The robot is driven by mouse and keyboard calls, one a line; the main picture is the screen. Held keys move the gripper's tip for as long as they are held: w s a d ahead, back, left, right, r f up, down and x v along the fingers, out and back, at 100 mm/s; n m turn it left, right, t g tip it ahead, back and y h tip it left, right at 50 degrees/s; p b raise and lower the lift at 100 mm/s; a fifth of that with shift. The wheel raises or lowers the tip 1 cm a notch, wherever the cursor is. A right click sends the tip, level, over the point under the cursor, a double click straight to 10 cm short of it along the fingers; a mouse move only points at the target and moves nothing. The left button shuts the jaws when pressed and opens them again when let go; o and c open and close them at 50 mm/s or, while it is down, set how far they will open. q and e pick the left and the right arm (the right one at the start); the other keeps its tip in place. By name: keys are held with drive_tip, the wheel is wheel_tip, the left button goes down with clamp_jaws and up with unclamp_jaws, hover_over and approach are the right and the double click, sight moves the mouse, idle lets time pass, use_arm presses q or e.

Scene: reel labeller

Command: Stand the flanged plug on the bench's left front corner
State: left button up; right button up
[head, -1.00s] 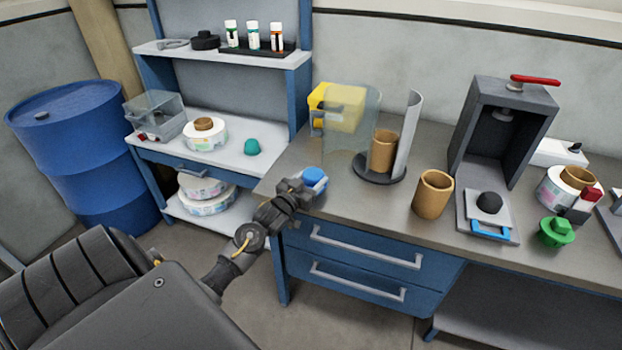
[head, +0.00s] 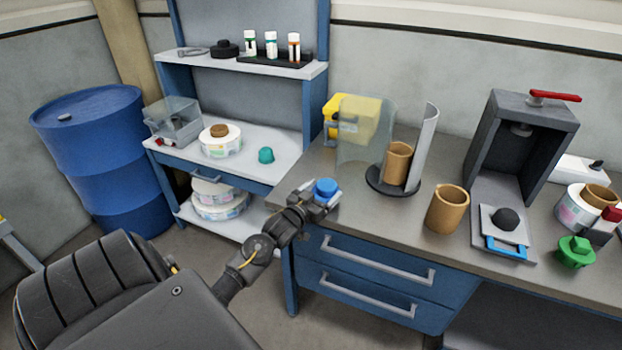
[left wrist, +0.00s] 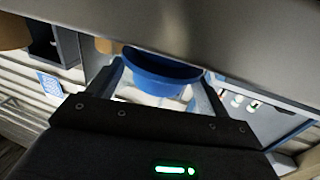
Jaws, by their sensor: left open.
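The blue plug (head: 326,186) is at the bench's (head: 375,225) left front corner, with its rounded top up in the head view. My left gripper (head: 320,200) reaches in from the left at the corner, its fingers open on either side of the plug. In the left wrist view the blue plug (left wrist: 160,70) shows between the two spread fingers, close to the grey bench surface (left wrist: 220,40). Its underside is hidden by the gripper, so I cannot tell whether it fully rests on the bench. My right gripper is not in view.
A clear curved shield and a cardboard tube (head: 397,163) on a dark round base stand behind the corner. Another tube (head: 447,210) and a dark press (head: 520,145) are further right. A green plug-like part (head: 576,252) sits at the right. Blue drawers (head: 365,285) are below.

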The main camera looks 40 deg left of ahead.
use_arm(q)
drive_tip(key=s+d+b, duration=0.1)
drive_tip(key=s, duration=1)
drive_tip(key=shift+d, duration=0.15)
